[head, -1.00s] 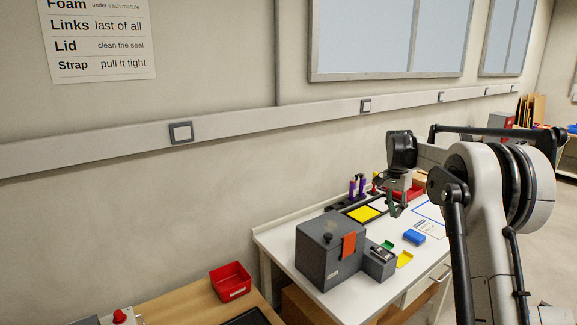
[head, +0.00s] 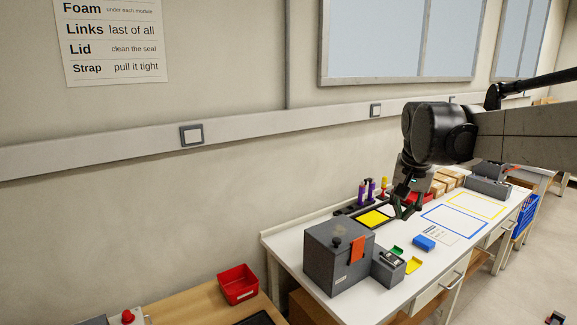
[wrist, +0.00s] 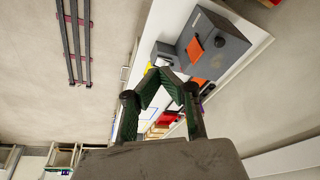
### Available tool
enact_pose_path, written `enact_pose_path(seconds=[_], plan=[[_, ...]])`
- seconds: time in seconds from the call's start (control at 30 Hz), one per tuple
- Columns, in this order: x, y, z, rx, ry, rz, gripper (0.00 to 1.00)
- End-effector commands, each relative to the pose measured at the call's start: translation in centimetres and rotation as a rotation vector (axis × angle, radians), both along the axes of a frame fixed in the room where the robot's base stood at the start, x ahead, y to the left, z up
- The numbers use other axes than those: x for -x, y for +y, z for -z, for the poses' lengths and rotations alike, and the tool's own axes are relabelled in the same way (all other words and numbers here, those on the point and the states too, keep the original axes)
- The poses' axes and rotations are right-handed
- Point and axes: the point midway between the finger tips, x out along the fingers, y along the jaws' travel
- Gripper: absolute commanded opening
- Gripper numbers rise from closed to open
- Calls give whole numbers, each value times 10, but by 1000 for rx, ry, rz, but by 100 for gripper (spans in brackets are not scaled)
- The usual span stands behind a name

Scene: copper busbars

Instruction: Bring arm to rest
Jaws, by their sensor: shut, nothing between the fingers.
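My gripper (head: 406,208) hangs at the end of my dark arm above the white workbench (head: 400,290), near the yellow square in the head view. In the wrist view my gripper (wrist: 159,72) shows its green-padded fingers with tips together and nothing between them. The grey box (head: 338,258) with an orange tab stands on the bench to the left of the gripper. It also shows at the upper right of the wrist view (wrist: 225,45). My arm reaches in from the right and hides part of the wall and bench behind it.
A blue block (head: 424,243) and a yellow piece (head: 413,265) lie on the bench near the grey box. A red bin (head: 238,284) stands on the wooden table at lower left. Blue and yellow outlined areas on the bench look empty. Purple bottles (head: 368,190) stand at the bench's back.

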Motion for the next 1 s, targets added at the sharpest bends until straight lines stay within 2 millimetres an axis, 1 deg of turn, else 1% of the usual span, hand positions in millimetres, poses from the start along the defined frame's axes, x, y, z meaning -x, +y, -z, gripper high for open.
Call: enact_pose_path(seconds=[0.03, 0.23, 0.47, 0.67, 0.8, 0.9, 1.0], plan=[[16, 5, -1, 4, -14, -20, 0], [69, 23, -1, 24, -73, -108, 0], [130, 41, 12, 49, -143, -204, 0], [180, 53, 32, 75, -205, -285, 0], [213, 61, 51, 96, -247, -342, 0], [232, 65, 65, 110, -275, -377, 0], [246, 68, 77, 120, -295, -403, 0]])
